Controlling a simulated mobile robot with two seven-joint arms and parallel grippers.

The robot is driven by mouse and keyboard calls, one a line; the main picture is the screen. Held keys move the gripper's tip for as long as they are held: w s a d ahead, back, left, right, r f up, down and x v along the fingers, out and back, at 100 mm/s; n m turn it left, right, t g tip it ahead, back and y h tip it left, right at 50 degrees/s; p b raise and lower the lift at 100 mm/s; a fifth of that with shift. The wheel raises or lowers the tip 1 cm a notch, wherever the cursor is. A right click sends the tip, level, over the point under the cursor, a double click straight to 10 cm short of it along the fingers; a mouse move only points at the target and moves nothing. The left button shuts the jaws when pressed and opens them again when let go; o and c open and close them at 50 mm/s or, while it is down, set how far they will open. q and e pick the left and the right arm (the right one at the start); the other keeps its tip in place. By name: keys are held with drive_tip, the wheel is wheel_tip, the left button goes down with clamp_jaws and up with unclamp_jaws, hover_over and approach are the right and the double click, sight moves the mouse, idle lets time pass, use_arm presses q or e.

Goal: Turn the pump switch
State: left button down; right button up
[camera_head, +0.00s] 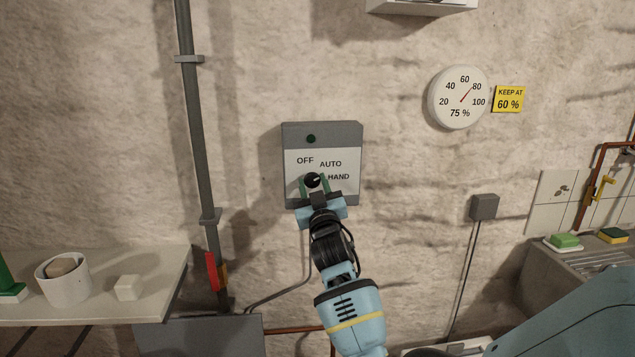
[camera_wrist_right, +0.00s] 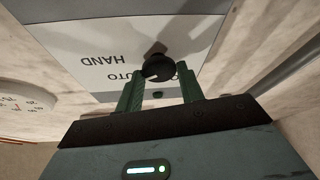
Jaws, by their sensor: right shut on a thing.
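The pump switch is a black round knob (camera_head: 313,180) on a grey box with a white plate (camera_head: 295,165) marked OFF, AUTO and HAND. A light mark on the knob appears to point right, towards HAND; its exact angle is hard to tell. My right gripper (camera_head: 314,187) reaches up from below with its green fingers on either side of the knob, shut on it. The knob also shows between the fingers in the right wrist view (camera_wrist_right: 158,68), where the lettering is upside down. A dark green lamp (camera_head: 310,139) sits above the plate. My left gripper is out of view.
A dial (camera_head: 458,98) on the wall reads 75 %, beside a yellow "KEEP AT 60 %" sign (camera_head: 508,99). A pipe (camera_head: 197,120) runs left of the box. A shelf (camera_head: 95,300) holds a white pot (camera_head: 63,279). The wall around the box is clear.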

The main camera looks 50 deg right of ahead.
drive_tip(key=n, duration=0.1)
drive_tip(key=n+y+p, duration=0.1)
drive_tip(key=n, duration=0.1)
drive_tip(key=shift+r+t+y, duration=0.25)
drive_tip(key=shift+t+y, duration=0.05)
drive_tip(key=shift+f+n+y+p, duration=0.1)
drive_tip(key=shift+n+y+p, duration=0.2)
drive_tip(key=shift+n+p, duration=0.35)
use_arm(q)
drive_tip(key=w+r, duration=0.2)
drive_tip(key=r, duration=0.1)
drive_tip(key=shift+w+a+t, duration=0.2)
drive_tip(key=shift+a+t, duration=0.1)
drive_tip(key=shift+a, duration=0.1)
use_arm(e)
drive_tip(key=shift+n, duration=0.35)
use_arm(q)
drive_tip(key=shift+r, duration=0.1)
use_arm(e)
drive_tip(key=shift+f+y, duration=0.15)
drive_tip(key=shift+y, duration=0.15)
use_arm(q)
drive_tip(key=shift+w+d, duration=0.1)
use_arm(e)
drive_tip(key=o, duration=0.9)
drive_tip(key=shift+o, duration=0.2)
drive_tip(key=shift+s, duration=0.1)
